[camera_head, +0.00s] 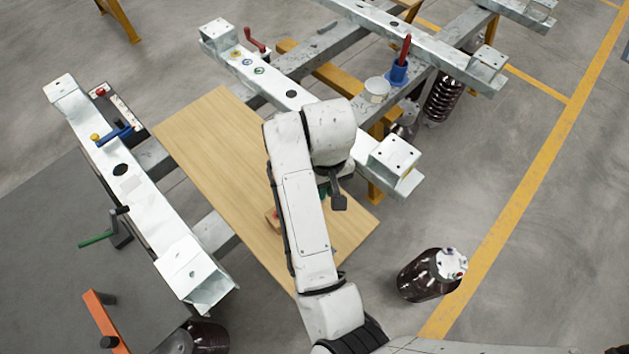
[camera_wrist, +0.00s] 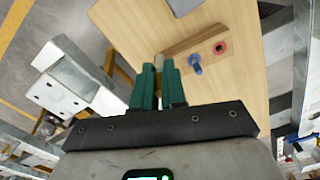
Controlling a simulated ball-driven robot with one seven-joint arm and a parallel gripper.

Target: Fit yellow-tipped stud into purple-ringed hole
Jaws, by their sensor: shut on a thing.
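My gripper (camera_wrist: 159,88) has green fingers and is shut on a small pale, yellowish piece (camera_wrist: 159,62), apparently the yellow-tipped stud. Most of it is hidden between the fingers. In the head view my gripper (camera_head: 325,188) is largely behind my arm, above the wooden board. A brown wooden block (camera_wrist: 196,42) on the board carries a blue stud (camera_wrist: 195,63) and a red-ringed piece (camera_wrist: 220,47). The far white beam (camera_head: 292,93) has small coloured rings near its left end: yellow (camera_head: 236,53), blue (camera_head: 247,62) and green (camera_head: 260,71). I cannot make out a purple ring.
The wooden board (camera_head: 205,140) lies across the frame between two white beams. The near-left beam (camera_head: 130,185) carries a blue-handled clamp (camera_head: 115,133). A white cup (camera_head: 376,88) and a blue holder (camera_head: 398,71) stand on the far frame.

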